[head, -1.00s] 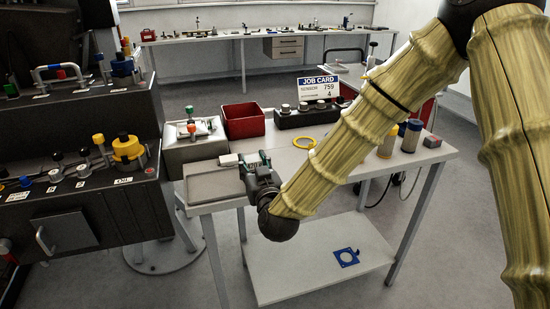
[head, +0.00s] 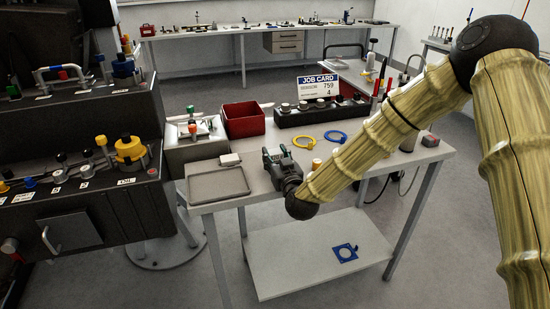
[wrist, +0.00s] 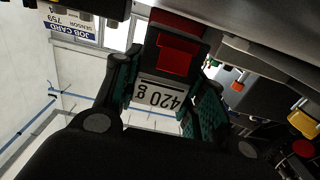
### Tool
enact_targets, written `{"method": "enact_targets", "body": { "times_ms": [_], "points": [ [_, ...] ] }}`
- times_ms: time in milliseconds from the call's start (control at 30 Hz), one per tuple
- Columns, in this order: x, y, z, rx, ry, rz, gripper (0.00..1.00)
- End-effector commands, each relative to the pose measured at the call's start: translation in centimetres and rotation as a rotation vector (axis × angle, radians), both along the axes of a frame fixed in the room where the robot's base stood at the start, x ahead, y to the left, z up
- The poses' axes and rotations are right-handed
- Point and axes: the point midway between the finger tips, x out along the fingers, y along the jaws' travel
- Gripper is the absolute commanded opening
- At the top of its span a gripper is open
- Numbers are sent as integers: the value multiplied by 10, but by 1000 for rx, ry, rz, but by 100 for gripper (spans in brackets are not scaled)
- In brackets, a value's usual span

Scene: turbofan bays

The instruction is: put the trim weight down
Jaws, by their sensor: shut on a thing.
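The trim weight (wrist: 158,93) is between my fingers in the wrist view, with a pale face reading "420 g" upside down. My gripper (wrist: 160,95) is shut on it. In the head view my gripper (head: 275,155) is over the white table, right of the grey tray (head: 218,182) and in front of the red bin (head: 244,119). The weight is hard to make out there, and I cannot tell whether it touches the tabletop.
A small white block (head: 230,159) lies by the tray's back edge. A yellow ring (head: 305,142) and a blue ring (head: 335,137) lie behind my gripper. A dark holder (head: 318,112) and the job card (head: 318,86) stand at the back. The tray looks empty.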

Motion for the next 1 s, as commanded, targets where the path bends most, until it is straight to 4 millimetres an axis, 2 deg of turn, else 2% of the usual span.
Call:
{"method": "enact_targets", "body": {
  "times_ms": [200,633,667,733,767,1000],
  "points": [
    [1,0,-10,1,-4,-1,2],
    [0,1,-15,1,-3,0,2],
    [0,0,-15,1,-2,0,46],
    [0,0,-15,1,-2,0,59],
    [0,0,-15,1,-2,0,62],
    [0,0,-15,1,-2,0,62]
  ]
}}
